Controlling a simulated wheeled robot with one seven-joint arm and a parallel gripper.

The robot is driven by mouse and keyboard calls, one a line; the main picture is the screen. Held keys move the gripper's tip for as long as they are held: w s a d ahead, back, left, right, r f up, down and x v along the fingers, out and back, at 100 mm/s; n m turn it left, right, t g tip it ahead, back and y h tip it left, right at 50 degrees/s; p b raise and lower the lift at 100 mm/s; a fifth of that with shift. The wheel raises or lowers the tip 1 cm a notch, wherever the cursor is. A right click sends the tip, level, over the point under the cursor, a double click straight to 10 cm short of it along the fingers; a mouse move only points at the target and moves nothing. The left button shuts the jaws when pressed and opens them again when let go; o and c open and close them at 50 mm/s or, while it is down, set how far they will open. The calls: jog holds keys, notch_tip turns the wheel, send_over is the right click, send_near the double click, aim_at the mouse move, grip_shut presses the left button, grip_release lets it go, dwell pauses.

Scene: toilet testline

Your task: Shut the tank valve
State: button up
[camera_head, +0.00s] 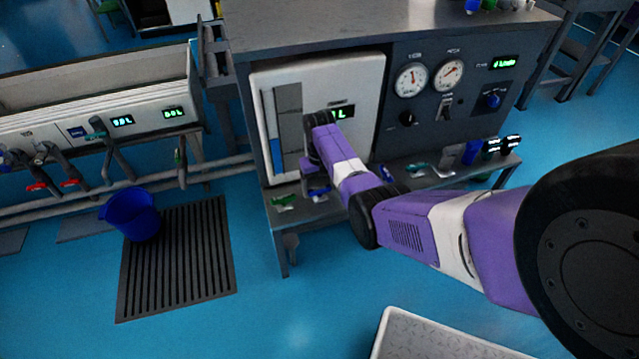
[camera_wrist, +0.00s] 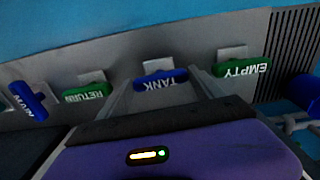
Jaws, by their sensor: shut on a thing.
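The tank valve has a blue handle (camera_wrist: 161,79) with the upside-down white label TANK, in the upper middle of the wrist view. The handle lies crosswise on its pale plate. My gripper (camera_wrist: 162,76) has one finger at each end of the handle and is shut on it. In the head view my gripper (camera_head: 316,186) is at the shelf below the white panel, mostly hidden by my purple wrist. A bit of the blue handle (camera_head: 319,192) shows below it.
In the wrist view a green EMPTY handle (camera_wrist: 241,69) is close on the right. A green RETURN handle (camera_wrist: 87,90) and a tilted blue MAIN handle (camera_wrist: 28,101) are on the left.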

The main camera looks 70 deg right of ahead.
aim_at(319, 188)
jog(key=shift+w+m, duration=0.1)
jog(key=shift+m, duration=0.3)
jog(key=o, duration=1.4)
jog(key=shift+c, duration=0.2)
notch_tip(319, 188, up, 8)
jog(key=p, duration=0.3)
jog(key=shift+f, duration=0.1)
